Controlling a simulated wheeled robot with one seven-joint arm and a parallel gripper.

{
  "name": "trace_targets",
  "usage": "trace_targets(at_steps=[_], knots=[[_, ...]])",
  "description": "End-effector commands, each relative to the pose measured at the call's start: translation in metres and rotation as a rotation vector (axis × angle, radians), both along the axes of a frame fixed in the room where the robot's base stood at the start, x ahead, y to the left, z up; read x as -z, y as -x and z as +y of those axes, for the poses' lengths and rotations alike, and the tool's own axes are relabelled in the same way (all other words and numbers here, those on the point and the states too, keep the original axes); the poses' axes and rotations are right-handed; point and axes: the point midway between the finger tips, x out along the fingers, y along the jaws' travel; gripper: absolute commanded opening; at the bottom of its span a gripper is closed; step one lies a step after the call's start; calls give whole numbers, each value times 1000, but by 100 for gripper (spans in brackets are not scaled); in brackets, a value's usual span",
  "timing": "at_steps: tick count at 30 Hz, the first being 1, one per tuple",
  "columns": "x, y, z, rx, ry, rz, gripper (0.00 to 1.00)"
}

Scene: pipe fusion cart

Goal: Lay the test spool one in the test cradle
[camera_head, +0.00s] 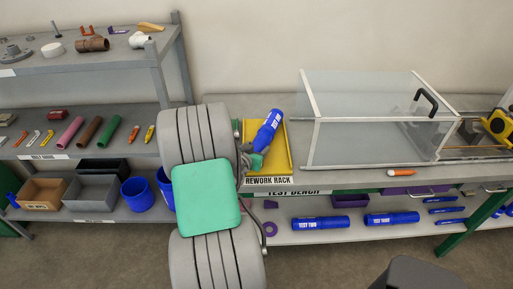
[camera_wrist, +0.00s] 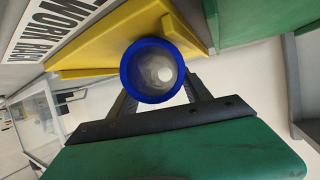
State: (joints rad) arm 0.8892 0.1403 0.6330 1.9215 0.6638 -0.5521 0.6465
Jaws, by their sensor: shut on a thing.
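A blue spool (camera_head: 268,131) with white lettering, only partly legible as "TEST", is held tilted at the yellow rework rack (camera_head: 286,168) on the bench. My gripper (camera_head: 256,160) is shut on the spool near its lower end. In the wrist view the spool (camera_wrist: 128,72) shows end-on as a blue ring with a pale hollow inside, between my fingers (camera_wrist: 160,97). The yellow rack (camera_wrist: 100,52) is close behind it; I cannot tell whether they touch. I cannot make out the test cradle for certain.
A clear-walled enclosure (camera_head: 365,145) with a black handle stands right of the rack. An orange marker (camera_head: 401,173) lies before it. Blue spools labelled TEST TWO (camera_head: 320,223) and apparently TEST THREE (camera_head: 391,218) lie on the lower shelf. Loaded shelves stand left.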

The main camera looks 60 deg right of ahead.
Motion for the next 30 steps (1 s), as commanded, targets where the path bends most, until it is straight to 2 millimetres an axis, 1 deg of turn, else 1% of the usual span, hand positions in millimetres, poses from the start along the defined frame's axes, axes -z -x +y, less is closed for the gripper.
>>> trace_targets(at_steps=[3,4,9,11,12,17,20,21,23,26,30], knots=[[3,0,-1,-1,3,-2,0],[2,0,0,0,0,0,59],[2,0,0,0,-1,0,73],[2,0,0,0,-1,0,77],[2,0,0,0,-1,0,78],[2,0,0,0,-1,0,78],[-2,0,0,0,-1,0,78],[-2,0,3,-1,0,1,78],[-5,-1,11,-3,1,0,78],[-12,1,32,-5,2,0,78],[-26,3,66,-7,2,-1,78]])
